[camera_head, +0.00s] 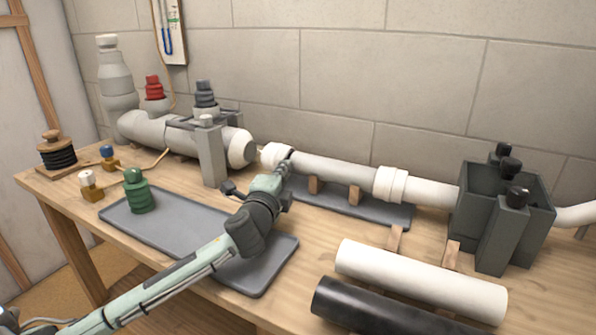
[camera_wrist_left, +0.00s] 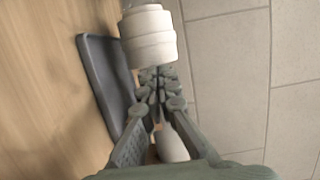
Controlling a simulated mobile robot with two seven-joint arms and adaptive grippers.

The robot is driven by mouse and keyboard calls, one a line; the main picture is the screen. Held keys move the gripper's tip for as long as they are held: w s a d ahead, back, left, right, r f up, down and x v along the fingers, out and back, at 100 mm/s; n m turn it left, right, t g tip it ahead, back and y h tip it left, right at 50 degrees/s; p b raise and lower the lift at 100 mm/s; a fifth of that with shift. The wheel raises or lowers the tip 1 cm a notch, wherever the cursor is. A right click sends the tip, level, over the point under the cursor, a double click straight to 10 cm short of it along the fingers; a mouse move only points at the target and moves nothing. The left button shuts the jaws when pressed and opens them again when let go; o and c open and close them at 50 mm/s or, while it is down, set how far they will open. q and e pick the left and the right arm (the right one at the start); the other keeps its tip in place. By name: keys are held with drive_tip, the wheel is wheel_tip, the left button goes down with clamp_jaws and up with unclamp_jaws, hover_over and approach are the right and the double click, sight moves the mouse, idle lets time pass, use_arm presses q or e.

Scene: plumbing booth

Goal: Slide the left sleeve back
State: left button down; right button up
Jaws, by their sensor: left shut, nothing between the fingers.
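The left sleeve (camera_head: 270,154) is a white collar at the left end of the white pipe (camera_head: 335,170), a narrow gap right of the grey fitting (camera_head: 240,149). It also shows at the top of the left wrist view (camera_wrist_left: 150,38). My left gripper (camera_head: 287,157) is shut and empty, just right of this sleeve and over the pipe. In the left wrist view its fingertips (camera_wrist_left: 157,78) meet the sleeve's near edge in the picture; I cannot tell whether they touch. The fingers partly hide the pipe. My right gripper is out of view.
A second white sleeve (camera_head: 390,184) sits farther right on the pipe, before a dark grey box (camera_head: 505,205). A grey pad (camera_head: 385,212) and wooden supports lie beneath the pipe. A grey clamp post (camera_head: 211,155) stands left. A grey tray (camera_head: 215,225) lies under my arm.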

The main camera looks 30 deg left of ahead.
use_arm(q)
drive_tip(key=shift+a, duration=0.55)
drive_tip(key=shift+s+d, duration=0.1)
drive_tip(key=shift+s, duration=0.4)
drive_tip(key=v, duration=1.1)
drive_tip(key=shift+d, duration=0.25)
